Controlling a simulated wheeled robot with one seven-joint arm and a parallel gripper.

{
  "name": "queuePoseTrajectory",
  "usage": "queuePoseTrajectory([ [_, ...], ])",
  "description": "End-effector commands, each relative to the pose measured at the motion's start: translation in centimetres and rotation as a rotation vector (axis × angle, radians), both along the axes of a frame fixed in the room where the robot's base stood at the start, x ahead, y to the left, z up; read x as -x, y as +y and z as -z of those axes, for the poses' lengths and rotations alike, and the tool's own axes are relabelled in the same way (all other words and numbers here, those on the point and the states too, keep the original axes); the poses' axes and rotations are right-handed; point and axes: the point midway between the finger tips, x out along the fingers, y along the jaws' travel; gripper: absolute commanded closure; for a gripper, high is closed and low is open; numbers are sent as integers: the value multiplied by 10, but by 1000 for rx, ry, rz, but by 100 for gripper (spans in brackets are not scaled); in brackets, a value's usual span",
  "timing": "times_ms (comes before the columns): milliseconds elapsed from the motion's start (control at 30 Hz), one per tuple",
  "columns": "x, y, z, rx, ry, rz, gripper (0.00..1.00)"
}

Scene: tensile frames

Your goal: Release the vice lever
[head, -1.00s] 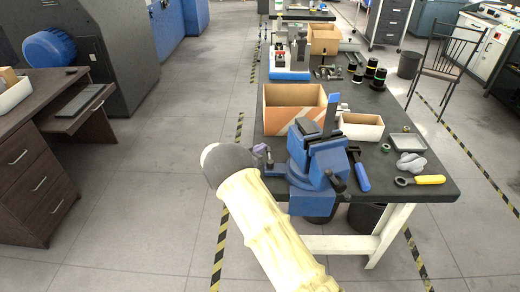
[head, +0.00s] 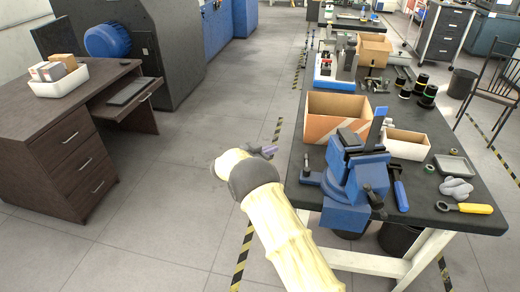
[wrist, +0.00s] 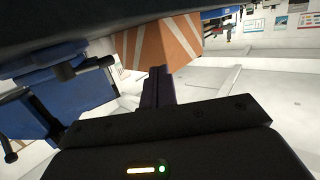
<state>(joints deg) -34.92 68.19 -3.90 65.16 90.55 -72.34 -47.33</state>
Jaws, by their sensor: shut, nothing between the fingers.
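The blue vice (head: 352,178) is mounted at the front left edge of the dark workbench. A dark lever with a knob (head: 309,170) sticks out at its left side, and another dark handle (head: 375,200) shows at its front. My gripper (head: 268,151) is left of the vice, over the floor beside the bench, apart from the vice. In the wrist view my gripper's fingers (wrist: 158,88) are together with nothing between them. The vice (wrist: 60,100) shows at the left there, with a dark bar and knob (wrist: 75,70).
On the workbench (head: 425,205) stand a cardboard box (head: 325,128), a smaller open box (head: 408,149), a blue-handled tool (head: 400,195) and a yellow-handled tool (head: 470,208). A brown desk (head: 50,125) stands at the left. The floor (head: 170,205) between desk and bench is clear.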

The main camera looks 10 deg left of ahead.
Motion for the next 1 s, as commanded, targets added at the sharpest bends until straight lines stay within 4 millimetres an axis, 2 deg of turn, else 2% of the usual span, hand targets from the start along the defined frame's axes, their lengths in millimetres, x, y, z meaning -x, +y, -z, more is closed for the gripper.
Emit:
queuePoseTrajectory([
  [100, 0, 20, -2, -3, -1, 0, 100],
  [333, 0, 38, -5, 0, 0, 1, 100],
  [833, -1, 39, -7, 0, 0, -2, 100],
  [1000, -15, 27, -28, -13, -21, -65, 100],
])
